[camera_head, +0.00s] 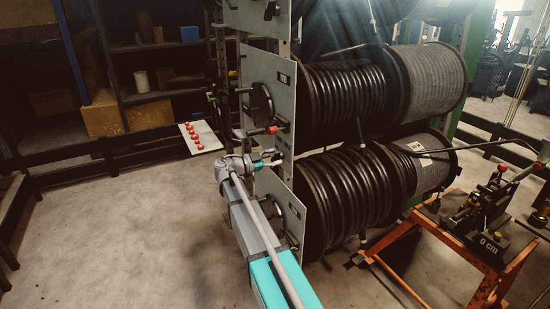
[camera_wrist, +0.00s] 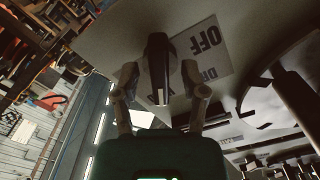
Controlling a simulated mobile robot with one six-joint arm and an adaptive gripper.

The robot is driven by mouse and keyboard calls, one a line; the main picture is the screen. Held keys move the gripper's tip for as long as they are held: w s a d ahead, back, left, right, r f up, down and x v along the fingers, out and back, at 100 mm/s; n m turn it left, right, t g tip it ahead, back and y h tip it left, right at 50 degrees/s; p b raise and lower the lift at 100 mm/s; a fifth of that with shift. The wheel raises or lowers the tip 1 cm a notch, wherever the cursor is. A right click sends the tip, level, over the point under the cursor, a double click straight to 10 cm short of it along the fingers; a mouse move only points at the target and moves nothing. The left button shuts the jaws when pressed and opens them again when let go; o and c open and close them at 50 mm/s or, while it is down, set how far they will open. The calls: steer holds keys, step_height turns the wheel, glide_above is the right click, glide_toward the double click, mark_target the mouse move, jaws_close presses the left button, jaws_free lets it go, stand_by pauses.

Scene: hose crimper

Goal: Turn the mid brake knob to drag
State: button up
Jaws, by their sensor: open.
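In the wrist view a dark brake knob (camera_wrist: 158,62) with a pale line stands on a grey plate. A white label (camera_wrist: 207,42) beside it reads OFF upside down. A further word starting "DR" is partly hidden by my finger. My gripper (camera_wrist: 160,76) is open, with one finger on each side of the knob; I cannot tell whether they touch it. The knob is not clear there.
The middle hose reel (camera_head: 345,95) and the lower hose reel (camera_head: 350,190) stand right of the plates. A white board with red pieces (camera_head: 200,137) is at left. An orange cart (camera_head: 440,240) with a tool stands at right. Floor (camera_head: 120,230) is free at left.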

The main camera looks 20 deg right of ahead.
steer(key=shift+d, duration=0.1)
steer(key=c, duration=0.7)
steer(key=shift+d, duration=0.1)
jaws_close()
steer(key=shift+n, duration=0.4)
steer(key=n, duration=1.1)
